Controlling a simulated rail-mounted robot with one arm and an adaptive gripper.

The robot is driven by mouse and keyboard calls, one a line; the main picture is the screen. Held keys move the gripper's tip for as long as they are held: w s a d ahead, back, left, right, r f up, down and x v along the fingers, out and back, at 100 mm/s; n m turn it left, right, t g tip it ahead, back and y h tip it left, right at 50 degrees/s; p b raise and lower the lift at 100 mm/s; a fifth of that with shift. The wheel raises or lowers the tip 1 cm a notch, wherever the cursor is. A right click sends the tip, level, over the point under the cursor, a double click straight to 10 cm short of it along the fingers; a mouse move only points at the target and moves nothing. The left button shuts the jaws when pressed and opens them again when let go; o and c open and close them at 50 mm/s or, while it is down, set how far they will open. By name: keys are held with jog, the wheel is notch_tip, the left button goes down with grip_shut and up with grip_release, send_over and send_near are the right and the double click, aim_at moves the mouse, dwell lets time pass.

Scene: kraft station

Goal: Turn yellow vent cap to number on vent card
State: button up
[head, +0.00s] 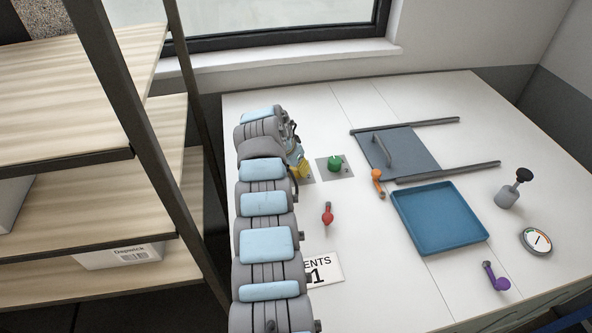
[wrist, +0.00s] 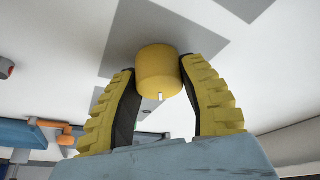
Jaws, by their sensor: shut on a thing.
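The yellow vent cap (wrist: 158,72) sits on a grey plate (wrist: 180,35) in the wrist view, with a small white mark on its near edge. My gripper (wrist: 160,88) has its two yellow ridged fingers on either side of the cap, shut on it. In the head view, my gripper (head: 300,167) is beside the left end of the table, and my arm mostly hides the yellow cap. The vent card (head: 322,270) lies at the front left of the table. It shows "ENTS" and "1", and my arm covers its left part.
A green cap (head: 335,163) on a grey plate is just right of my gripper. A red handle (head: 327,213), an orange handle (head: 377,178), a blue tray (head: 440,250), a sliding panel (head: 405,160), a gauge (head: 536,240) and a purple handle (head: 493,276) are further right.

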jog(key=shift+f, duration=0.15)
jog(key=o, duration=1.2)
jog(key=shift+v, duration=0.85)
jog(key=v, duration=1)
jog(key=shift+r, duration=0.2)
